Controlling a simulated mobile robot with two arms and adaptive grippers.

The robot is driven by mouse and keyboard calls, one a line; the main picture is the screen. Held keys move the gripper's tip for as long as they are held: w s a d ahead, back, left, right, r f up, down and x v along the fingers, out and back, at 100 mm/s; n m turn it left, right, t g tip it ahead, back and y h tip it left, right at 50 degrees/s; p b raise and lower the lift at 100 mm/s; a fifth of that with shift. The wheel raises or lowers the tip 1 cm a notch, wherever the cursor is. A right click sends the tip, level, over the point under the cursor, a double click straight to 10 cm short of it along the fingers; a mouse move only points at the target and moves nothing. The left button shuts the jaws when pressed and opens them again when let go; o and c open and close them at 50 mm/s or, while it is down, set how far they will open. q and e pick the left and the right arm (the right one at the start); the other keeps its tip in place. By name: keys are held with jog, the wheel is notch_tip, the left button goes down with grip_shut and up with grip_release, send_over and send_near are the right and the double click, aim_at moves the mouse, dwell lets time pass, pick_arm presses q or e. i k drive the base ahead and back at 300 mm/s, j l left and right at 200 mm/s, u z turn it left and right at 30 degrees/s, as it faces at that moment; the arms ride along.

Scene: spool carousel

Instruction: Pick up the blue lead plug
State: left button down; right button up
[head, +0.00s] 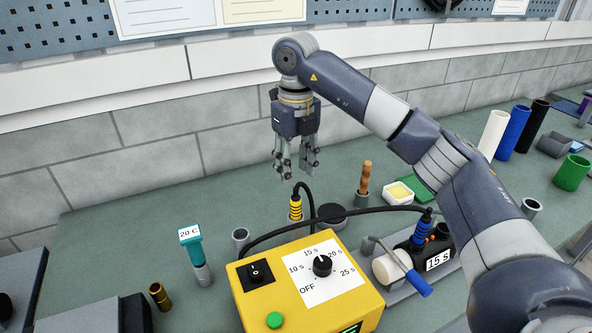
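The blue lead plug (423,229) is ribbed, with a dark top. It stands nearly upright at a black unit (410,250) labelled "15 s", right of the yellow timer box (262,306). A black cable runs from the plug to the left behind the box. My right gripper (299,171) points down, fingers apart and empty, well to the left of the blue plug and seemingly above the bench. A yellow ribbed plug (295,208) with a black cable shows below it. Whether the blue plug is fully seated is hard to tell. My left gripper is out of view.
A blue-handled lever (417,284) and a white cylinder (386,269) sit close to the blue plug. A wooden handle (365,178) stands behind. A teal tool (194,252) tagged "20 C" stands left. Tall tubes (513,133) stand far right.

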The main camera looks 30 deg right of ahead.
aim_at(423, 226)
jog(key=k, duration=2)
